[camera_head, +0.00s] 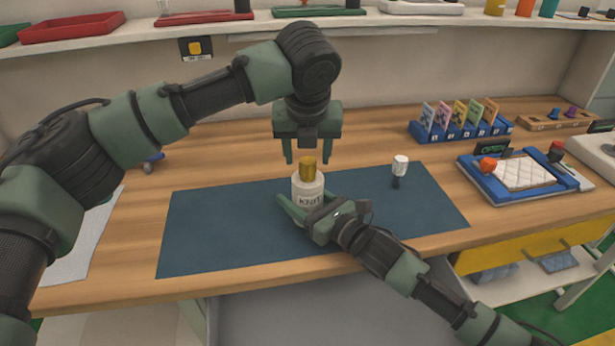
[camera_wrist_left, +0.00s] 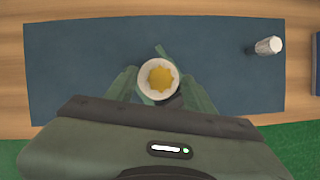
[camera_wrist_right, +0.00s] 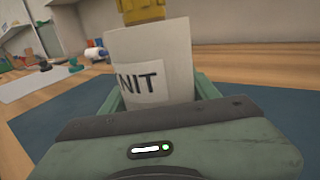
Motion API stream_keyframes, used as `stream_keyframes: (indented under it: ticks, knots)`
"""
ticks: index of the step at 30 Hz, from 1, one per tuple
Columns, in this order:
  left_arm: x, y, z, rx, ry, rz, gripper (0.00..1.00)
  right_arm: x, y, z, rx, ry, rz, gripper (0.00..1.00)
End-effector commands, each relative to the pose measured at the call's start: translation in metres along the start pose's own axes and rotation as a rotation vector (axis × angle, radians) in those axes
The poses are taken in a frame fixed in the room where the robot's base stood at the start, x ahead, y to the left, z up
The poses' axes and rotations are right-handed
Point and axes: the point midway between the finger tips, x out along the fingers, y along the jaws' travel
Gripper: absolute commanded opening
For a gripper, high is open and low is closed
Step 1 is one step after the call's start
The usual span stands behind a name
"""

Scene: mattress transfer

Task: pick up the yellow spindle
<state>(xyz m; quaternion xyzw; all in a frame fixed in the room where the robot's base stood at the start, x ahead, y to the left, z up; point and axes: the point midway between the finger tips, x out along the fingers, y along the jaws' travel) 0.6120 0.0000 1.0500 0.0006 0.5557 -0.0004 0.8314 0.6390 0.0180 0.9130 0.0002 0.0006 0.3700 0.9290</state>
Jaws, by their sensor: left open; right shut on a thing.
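The yellow spindle (camera_head: 308,168) stands upright in the top of a white cylindrical container (camera_head: 308,190) labelled KNIT, on the blue mat (camera_head: 215,230). It shows from above in the left wrist view (camera_wrist_left: 160,77) and partly in the right wrist view (camera_wrist_right: 142,10), where its top is cut off. My left gripper (camera_head: 307,160) is open and points down just above the spindle, its fingers on either side in the left wrist view. My right gripper (camera_head: 305,212) is shut on the white container from the front, low on its body.
A small white-topped dark item (camera_head: 400,170) stands on the mat to the right. A blue rack of colored cards (camera_head: 460,130) and a blue tray with a quilted white pad (camera_head: 522,174) are further right. A shelf (camera_head: 400,20) runs along the back. The mat's left part is clear.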

Motion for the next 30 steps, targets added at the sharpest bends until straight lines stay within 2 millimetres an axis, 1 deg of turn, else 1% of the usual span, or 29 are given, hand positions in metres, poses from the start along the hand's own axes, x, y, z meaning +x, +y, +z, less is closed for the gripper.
stream_keyframes:
  ticks: [1, 3, 6, 13, 14, 15, 17, 18, 19, 30]
  knots:
    - [0.008, 0.000, 0.000, -0.001, 0.001, 0.001, 0.53, 0.000, 0.000, 0.000, 0.000, 0.000, 0.000, 0.03]
    - [0.018, 0.000, 0.000, 0.000, 0.001, 0.002, 0.53, 0.000, 0.000, 0.000, 0.000, -0.001, 0.000, 0.03]
    - [0.025, -0.001, 0.000, 0.000, 0.000, 0.000, 0.53, 0.000, 0.000, 0.000, 0.000, -0.001, 0.000, 0.03]
    - [0.026, -0.001, 0.000, 0.000, -0.001, 0.000, 0.53, 0.000, 0.000, 0.000, 0.000, -0.001, 0.000, 0.03]
    - [0.026, -0.001, 0.000, 0.000, -0.001, 0.000, 0.48, 0.000, 0.000, 0.000, 0.000, -0.001, 0.000, 0.03]
    - [0.026, -0.001, 0.000, 0.000, -0.001, -0.001, 0.36, 0.000, 0.000, 0.000, 0.000, -0.001, 0.000, 0.03]
    - [0.026, -0.001, 0.000, 0.000, -0.001, -0.001, 0.20, 0.000, 0.000, 0.000, 0.000, -0.001, 0.000, 0.03]
    - [0.026, -0.001, 0.000, 0.000, -0.001, -0.001, 0.09, 0.000, 0.000, 0.000, 0.000, -0.001, 0.000, 0.03]
    - [0.026, -0.001, 0.000, 0.000, -0.001, -0.001, 0.00, 0.000, 0.000, 0.000, 0.000, -0.001, 0.000, 0.03]
    - [0.026, -0.001, 0.000, 0.000, -0.001, -0.001, 0.00, 0.000, 0.000, 0.000, 0.000, -0.001, 0.000, 0.03]
